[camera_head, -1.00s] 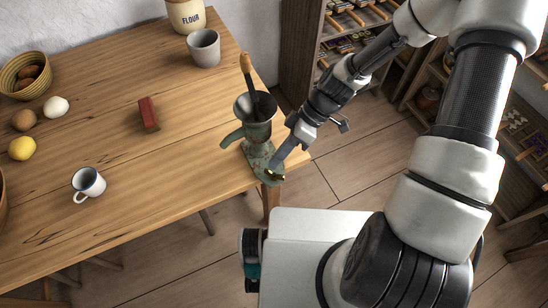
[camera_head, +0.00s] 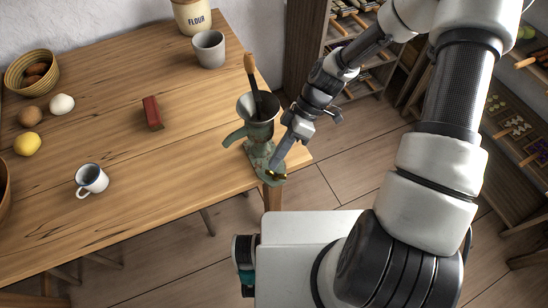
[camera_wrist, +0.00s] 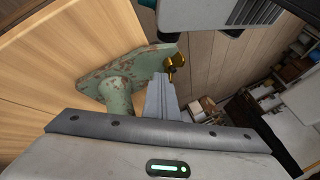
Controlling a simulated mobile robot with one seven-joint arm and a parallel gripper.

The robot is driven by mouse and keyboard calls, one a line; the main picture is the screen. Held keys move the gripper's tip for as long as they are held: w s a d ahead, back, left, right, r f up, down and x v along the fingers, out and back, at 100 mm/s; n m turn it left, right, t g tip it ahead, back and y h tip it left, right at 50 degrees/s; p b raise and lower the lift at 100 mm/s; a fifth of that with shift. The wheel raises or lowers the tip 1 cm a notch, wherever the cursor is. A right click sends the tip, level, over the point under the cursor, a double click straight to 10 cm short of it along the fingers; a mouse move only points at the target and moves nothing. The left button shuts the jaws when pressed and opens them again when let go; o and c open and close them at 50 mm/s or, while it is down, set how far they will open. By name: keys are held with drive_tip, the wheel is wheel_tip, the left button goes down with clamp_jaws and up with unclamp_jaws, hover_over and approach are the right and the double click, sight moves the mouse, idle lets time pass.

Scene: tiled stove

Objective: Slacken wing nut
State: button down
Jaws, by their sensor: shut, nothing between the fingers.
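A worn green cast-iron grinder (camera_head: 259,130) stands at the table's near right corner, with a wooden-handled tool in its hopper. Its base and stem (camera_wrist: 117,96) show in the wrist view. The brass wing nut (camera_wrist: 175,61) sits at the right edge of the green base in the wrist view. In the head view the wing nut (camera_head: 272,174) is small, low on the base. My gripper (camera_head: 277,163) is shut and empty, pointing down beside the grinder. In the wrist view the closed fingertips (camera_wrist: 160,77) are just left of the wing nut; I cannot tell whether they touch it.
The wooden table (camera_head: 110,125) carries a red block (camera_head: 152,113), a white mug (camera_head: 91,180), a grey cup (camera_head: 209,49), a flour crock (camera_head: 192,15), a lemon (camera_head: 27,144), eggs and a basket (camera_head: 32,71). Shelves (camera_head: 520,110) stand at the right.

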drive_tip(key=shift+a, duration=0.55)
idle(1.0)
drive_tip(key=shift+s+d, duration=0.1)
idle(0.8)
